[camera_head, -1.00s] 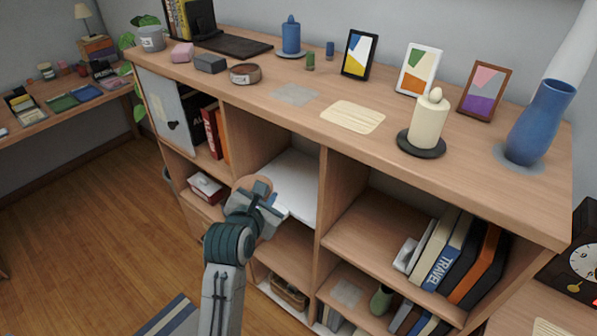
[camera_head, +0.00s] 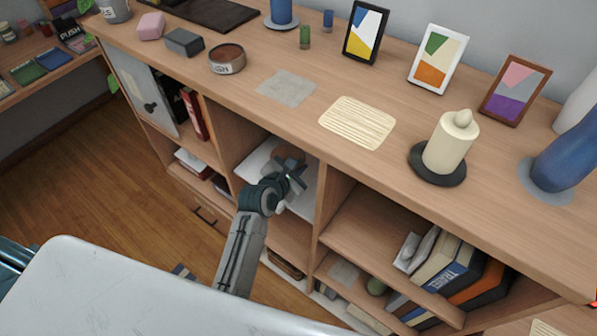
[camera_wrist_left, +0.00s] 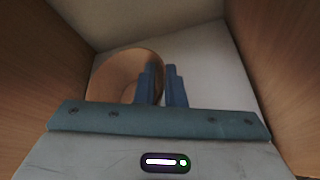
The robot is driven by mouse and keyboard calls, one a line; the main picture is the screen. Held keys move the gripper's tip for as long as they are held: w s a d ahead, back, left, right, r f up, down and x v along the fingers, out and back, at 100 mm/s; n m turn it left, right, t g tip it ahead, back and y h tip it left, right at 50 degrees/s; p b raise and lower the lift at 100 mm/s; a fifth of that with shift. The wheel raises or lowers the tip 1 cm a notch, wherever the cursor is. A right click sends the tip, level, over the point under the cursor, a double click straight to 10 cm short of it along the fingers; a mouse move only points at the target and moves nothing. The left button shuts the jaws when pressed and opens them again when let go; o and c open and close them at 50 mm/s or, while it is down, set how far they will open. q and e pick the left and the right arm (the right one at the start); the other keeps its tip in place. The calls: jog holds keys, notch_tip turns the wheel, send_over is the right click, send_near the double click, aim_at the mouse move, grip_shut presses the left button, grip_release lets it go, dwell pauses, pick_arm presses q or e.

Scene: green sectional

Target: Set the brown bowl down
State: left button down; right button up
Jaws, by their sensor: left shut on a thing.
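The brown bowl (camera_wrist_left: 106,78) shows in the left wrist view, its round opening tilted toward the camera. In the head view the bowl (camera_head: 289,152) is mostly hidden behind my gripper. My left gripper (camera_head: 292,174) reaches into the upper middle compartment of the shelf unit. It is shut on the bowl's right-hand wall, and its fingers (camera_wrist_left: 164,84) stand close together there. Behind and below the bowl is the compartment's white surface (camera_wrist_left: 200,65). I cannot tell whether the bowl touches it. My right gripper is not in view.
Wooden side panels (camera_wrist_left: 265,70) stand close on both sides of the gripper. The shelf top (camera_head: 240,92) overhangs it and holds a candle (camera_head: 452,145), picture frames and a round tin (camera_head: 227,60). Books (camera_head: 455,265) fill part of the compartment to the right.

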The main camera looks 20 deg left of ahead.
pick_arm(q)
jog(key=f, duration=0.2)
jog(key=shift+w+d+f, duration=0.1)
jog(key=shift+w+f, duration=0.1)
jog(key=shift+f, duration=1)
jog(key=c, duration=1.5)
grip_release()
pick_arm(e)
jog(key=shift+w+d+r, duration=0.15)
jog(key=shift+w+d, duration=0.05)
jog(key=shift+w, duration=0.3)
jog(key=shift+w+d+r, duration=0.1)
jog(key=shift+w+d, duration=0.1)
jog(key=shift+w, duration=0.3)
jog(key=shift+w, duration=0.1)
